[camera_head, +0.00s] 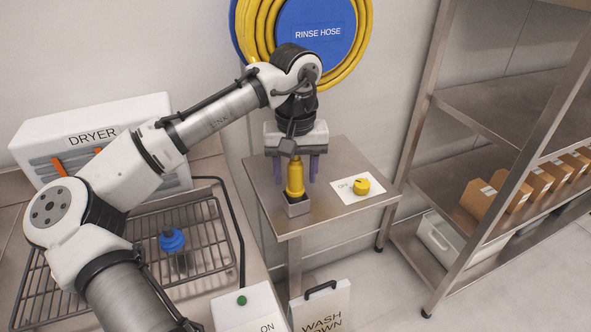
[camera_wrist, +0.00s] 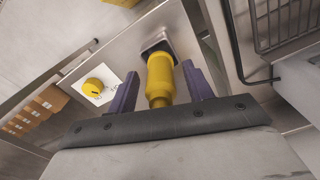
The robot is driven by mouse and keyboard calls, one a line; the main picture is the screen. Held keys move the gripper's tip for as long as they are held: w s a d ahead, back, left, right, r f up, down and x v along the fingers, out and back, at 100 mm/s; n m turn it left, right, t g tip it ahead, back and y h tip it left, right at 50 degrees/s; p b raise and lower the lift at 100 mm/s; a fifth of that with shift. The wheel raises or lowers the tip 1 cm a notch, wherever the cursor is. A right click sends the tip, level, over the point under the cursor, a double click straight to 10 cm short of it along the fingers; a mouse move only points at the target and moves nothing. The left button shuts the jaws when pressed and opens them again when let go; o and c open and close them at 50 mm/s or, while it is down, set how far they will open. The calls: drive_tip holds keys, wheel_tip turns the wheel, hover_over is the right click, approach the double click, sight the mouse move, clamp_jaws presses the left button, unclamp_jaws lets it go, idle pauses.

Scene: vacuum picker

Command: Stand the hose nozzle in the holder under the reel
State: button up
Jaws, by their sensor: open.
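The yellow hose nozzle (camera_head: 295,178) stands upright in the small grey holder (camera_head: 298,207) on the steel side table under the reel. In the wrist view the nozzle (camera_wrist: 160,78) has its far end inside the square holder (camera_wrist: 157,45). My gripper (camera_head: 299,175) is above the table, fingers pointing down. Its two purple fingers are open, one on each side of the nozzle. In the wrist view a gap shows between the nozzle and each finger of my gripper (camera_wrist: 160,85). The wall reel (camera_head: 318,32) with the coiled yellow hose is above, marked RINSE HOSE.
A yellow knob (camera_head: 361,186) on a white plate is right of the holder. A wire rack (camera_head: 205,245) with a blue-topped item (camera_head: 171,240) and a DRYER box (camera_head: 92,135) are at left. A steel shelf (camera_head: 470,205) with cardboard boxes is at right. A WASH DOWN sign (camera_head: 322,305) stands in front.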

wheel_tip(320, 180, up, 12)
drive_tip(key=shift+r, duration=0.2)
idle(0.4)
